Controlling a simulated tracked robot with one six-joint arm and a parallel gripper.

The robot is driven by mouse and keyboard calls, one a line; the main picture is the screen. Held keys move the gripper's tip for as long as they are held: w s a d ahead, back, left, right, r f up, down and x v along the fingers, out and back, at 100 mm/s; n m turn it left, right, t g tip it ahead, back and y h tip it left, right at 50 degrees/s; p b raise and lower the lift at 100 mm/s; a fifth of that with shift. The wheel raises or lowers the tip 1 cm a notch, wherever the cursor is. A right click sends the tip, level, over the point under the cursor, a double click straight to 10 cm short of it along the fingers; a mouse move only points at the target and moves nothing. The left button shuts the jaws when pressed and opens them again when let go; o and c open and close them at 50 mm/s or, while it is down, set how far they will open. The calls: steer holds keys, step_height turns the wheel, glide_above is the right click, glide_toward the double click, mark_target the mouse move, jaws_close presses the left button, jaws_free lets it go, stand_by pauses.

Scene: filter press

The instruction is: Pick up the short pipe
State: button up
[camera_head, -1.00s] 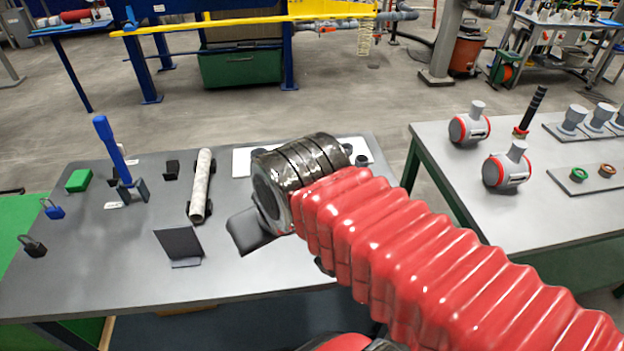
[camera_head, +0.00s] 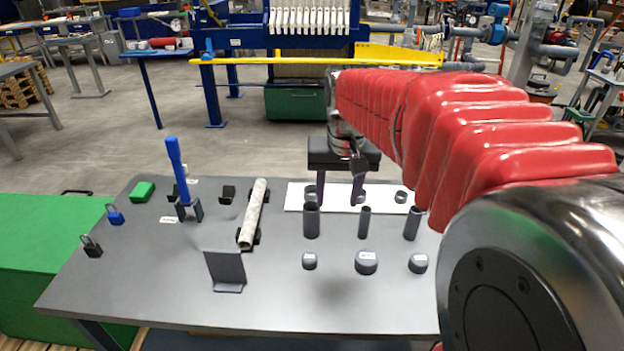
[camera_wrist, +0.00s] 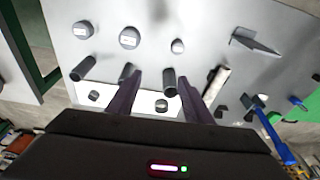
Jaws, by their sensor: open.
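Three dark grey upright tubes stand on the grey table: a left one (camera_head: 311,221), a thin middle one (camera_head: 364,222) and a right one (camera_head: 411,224). I cannot tell for certain which is the short pipe. They also show in the wrist view, in reversed order: left (camera_wrist: 169,83), middle (camera_wrist: 126,73), right (camera_wrist: 83,69). My gripper (camera_head: 340,199) is open and empty, pointing down above the back of the table, near the left and middle tubes. In the wrist view, the left tube appears between my fingers (camera_wrist: 161,82).
Dark caps, such as the middle one (camera_head: 366,263), lie in front of the tubes. A white board (camera_head: 295,198) with several rings lies behind them. A pale roll (camera_head: 254,215) rests left. A dark angled stand (camera_head: 226,270) and blue-handled tool (camera_head: 178,170) stand farther left.

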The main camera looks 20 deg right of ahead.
steer(key=w+d+f+m+g, duration=0.1)
steer(key=w+d+f+m, duration=0.15)
steer(key=w+d, duration=0.35)
steer(key=g, duration=0.1)
glide_above(366, 208)
steer(key=shift+m+y, duration=0.3)
steer(key=shift+m, duration=0.15)
step_height(366, 208, down, 5)
steer(key=shift+r, duration=0.1)
steer(key=shift+f, duration=4.35)
steer(key=shift+s+a+f, duration=0.1)
steer(key=shift+f, duration=2.5)
steer(key=shift+c, duration=0.4)
